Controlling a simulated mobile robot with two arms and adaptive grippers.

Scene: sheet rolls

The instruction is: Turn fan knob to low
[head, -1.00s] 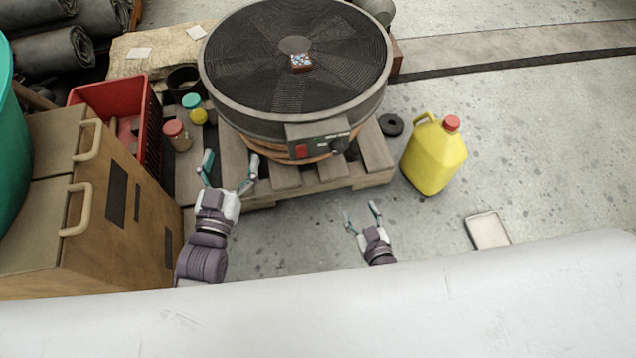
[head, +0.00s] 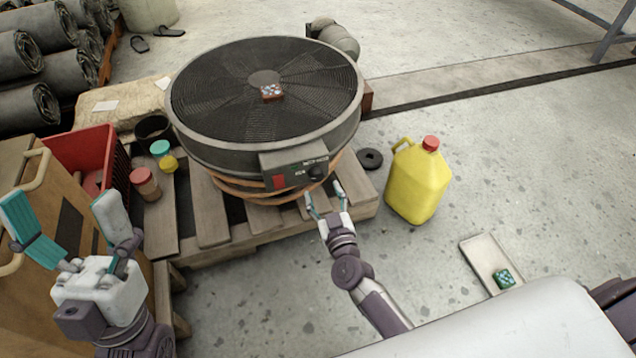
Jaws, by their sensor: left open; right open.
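The fan (head: 215,88) is a large round drum with a dark grille, lying face up on a wooden pallet. Its control panel (head: 295,168) is on the front right side, with a red switch (head: 279,182) and a dark round knob (head: 316,172). The knob's setting is too small to read. My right gripper (head: 323,200) is open and empty, just below the knob and apart from it as far as I can tell. My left gripper (head: 72,222) is open and empty at the lower left, in front of the cardboard box and away from the fan.
The wooden pallet (head: 210,210) carries the fan and small jars (head: 146,184). A yellow jug (head: 418,185) stands right of it, near a black ring (head: 369,159). A red crate (head: 122,165) and brown box (head: 30,285) are at left. A tray (head: 480,258) lies at lower right.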

